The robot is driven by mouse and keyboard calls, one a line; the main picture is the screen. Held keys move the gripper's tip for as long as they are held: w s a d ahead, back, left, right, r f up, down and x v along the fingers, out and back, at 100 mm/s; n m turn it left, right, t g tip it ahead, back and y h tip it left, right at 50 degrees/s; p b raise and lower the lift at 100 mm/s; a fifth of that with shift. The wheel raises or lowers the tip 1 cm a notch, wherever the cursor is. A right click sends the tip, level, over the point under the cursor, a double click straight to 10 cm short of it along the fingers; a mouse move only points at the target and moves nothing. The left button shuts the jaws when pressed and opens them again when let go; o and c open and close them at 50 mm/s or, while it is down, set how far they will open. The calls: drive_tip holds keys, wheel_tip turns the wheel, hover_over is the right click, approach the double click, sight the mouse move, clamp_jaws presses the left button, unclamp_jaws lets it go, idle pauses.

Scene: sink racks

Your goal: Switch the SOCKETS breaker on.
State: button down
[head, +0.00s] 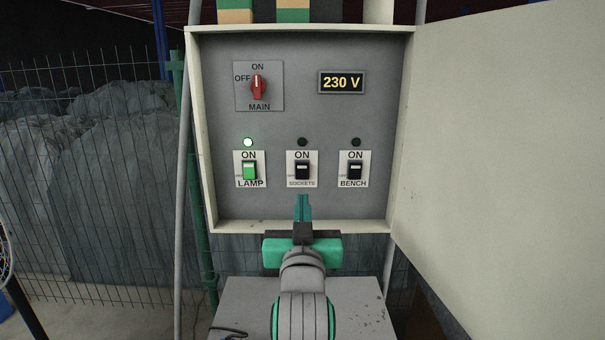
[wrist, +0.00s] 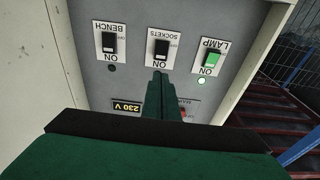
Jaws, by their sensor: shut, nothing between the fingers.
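The SOCKETS breaker (head: 302,171) is a black rocker on a white plate, in the middle of the lower row of the grey panel. The round indicator (head: 302,142) above it is dark. The breaker also shows upside down in the wrist view (wrist: 161,48). My gripper (head: 302,198) is shut and empty, its teal fingers together and pointing at the panel. In the head view the fingertips are just below the SOCKETS plate. In the wrist view the fingertips (wrist: 159,74) are by the ON end of the plate. I cannot tell whether they touch the panel.
The LAMP breaker (head: 250,171) at left is green with a lit indicator (head: 248,142). The BENCH breaker (head: 355,171) at right is black, its indicator dark. The red MAIN knob (head: 258,87) stands upright beside a 230 V display (head: 342,82). The open door (head: 500,150) fills the right side.

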sight(301, 166)
drive_tip(key=shift+w, duration=0.15)
drive_tip(key=w, duration=0.4)
drive_tip(key=w+r, duration=0.1)
drive_tip(key=w, duration=0.4)
drive_tip(key=w+r, duration=0.1)
drive_tip(key=w, duration=0.3)
drive_tip(key=shift+w, duration=0.3)
drive_tip(key=shift+w+d+r, duration=0.15)
drive_tip(key=shift+d, duration=0.15)
drive_tip(key=shift+a, duration=0.55)
drive_tip(key=shift+w+d, duration=0.1)
drive_tip(key=s+r, duration=0.2)
drive_tip(key=s, duration=1.2)
